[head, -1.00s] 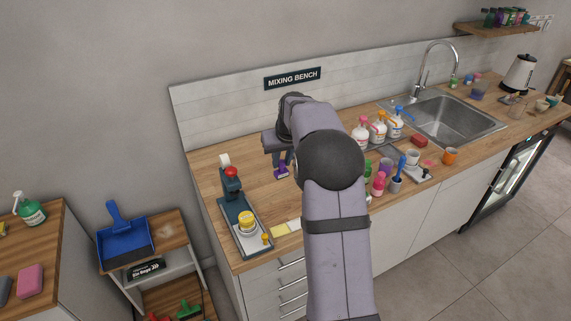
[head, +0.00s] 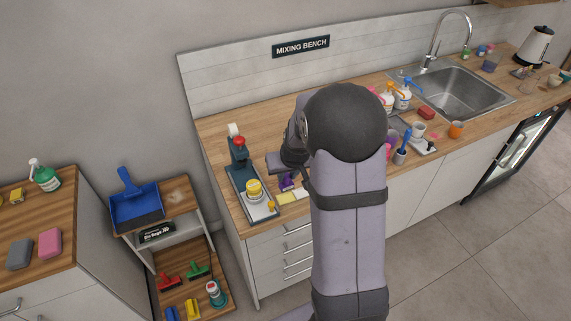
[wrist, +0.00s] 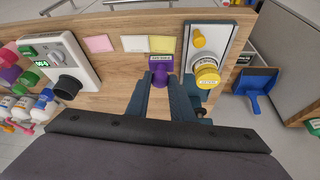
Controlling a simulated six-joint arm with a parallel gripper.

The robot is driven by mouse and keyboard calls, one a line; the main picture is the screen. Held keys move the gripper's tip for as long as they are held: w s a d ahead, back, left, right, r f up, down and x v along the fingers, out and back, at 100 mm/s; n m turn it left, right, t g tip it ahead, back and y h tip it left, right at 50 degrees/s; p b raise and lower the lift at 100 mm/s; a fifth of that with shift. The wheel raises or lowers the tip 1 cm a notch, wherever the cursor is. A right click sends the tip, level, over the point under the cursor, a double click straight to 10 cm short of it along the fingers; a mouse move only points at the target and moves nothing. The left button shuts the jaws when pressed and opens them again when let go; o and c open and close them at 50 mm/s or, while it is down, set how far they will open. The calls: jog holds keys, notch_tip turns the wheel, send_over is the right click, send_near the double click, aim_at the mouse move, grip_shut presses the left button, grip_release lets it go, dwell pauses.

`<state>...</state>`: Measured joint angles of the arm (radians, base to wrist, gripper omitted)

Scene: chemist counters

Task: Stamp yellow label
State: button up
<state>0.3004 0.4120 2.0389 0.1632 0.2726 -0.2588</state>
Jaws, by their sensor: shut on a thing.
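A purple stamp (wrist: 160,72) with a small pale text plate is held between the fingers of my gripper (wrist: 163,88) in the wrist view. The yellow label (wrist: 163,43) lies flat on the bench just beyond the stamp; the stamp's top edge borders its near side in that view. I cannot tell the stamp's height above the bench. In the head view, the purple stamp (head: 287,183) under my gripper (head: 288,175) is just behind the yellow label (head: 286,198), and my arm hides part of the area.
A white label (wrist: 134,43) and a pink label (wrist: 98,43) lie left of the yellow one in the wrist view. A press with a yellow-lidded jar (wrist: 206,73) stands close on the right. A white device (wrist: 62,62) and bottles stand on the left.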

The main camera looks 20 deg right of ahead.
aim_at(288, 185)
jog(key=shift+w+d+r, duration=0.2)
jog(key=shift+w+r, duration=0.05)
jog(key=shift+w, duration=0.25)
jog(key=shift+f, duration=0.1)
jog(key=shift+f+b, duration=2.35)
jog(key=shift+f, duration=0.6)
jog(key=shift+f+b, duration=0.45)
jog(key=shift+f, duration=0.05)
jog(key=shift+s+f, duration=0.15)
jog(key=shift+f, duration=0.05)
jog(key=shift+r, duration=0.15)
jog(key=shift+r+p, duration=2.65)
jog(key=shift+r, duration=0.9)
